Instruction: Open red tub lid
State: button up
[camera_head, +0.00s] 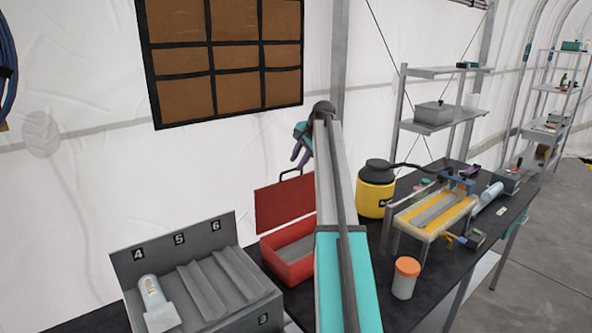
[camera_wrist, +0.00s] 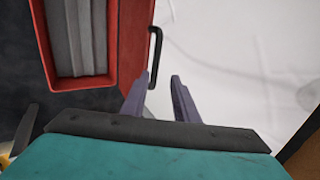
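The red tub (camera_head: 288,271) stands on the dark table, and its red lid (camera_head: 284,204) is hinged up, standing roughly upright at the back. The tub's grey ribbed inside shows. In the wrist view the tub's rim (camera_wrist: 42,45) is at upper left and the lid (camera_wrist: 133,40) is beside it. The black lid handle (camera_wrist: 155,55) is just beyond my fingertips. My gripper (camera_head: 298,158) is above the lid, fingers pointing down. In the wrist view my gripper (camera_wrist: 158,82) has its two purple fingers apart with nothing between them.
A grey slotted rack (camera_head: 228,290) stands left of the tub, holding a white bottle-like object (camera_head: 152,295). A yellow canister (camera_head: 375,195), an orange-lidded jar (camera_head: 405,280) and a yellow-striped fixture (camera_head: 435,215) are to the right. The tent wall is close behind.

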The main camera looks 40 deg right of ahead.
jog(key=b+v, duration=0.3)
jog(key=v, duration=0.6)
jog(key=shift+s+d+r, duration=0.15)
jog(key=shift+d+r, duration=0.05)
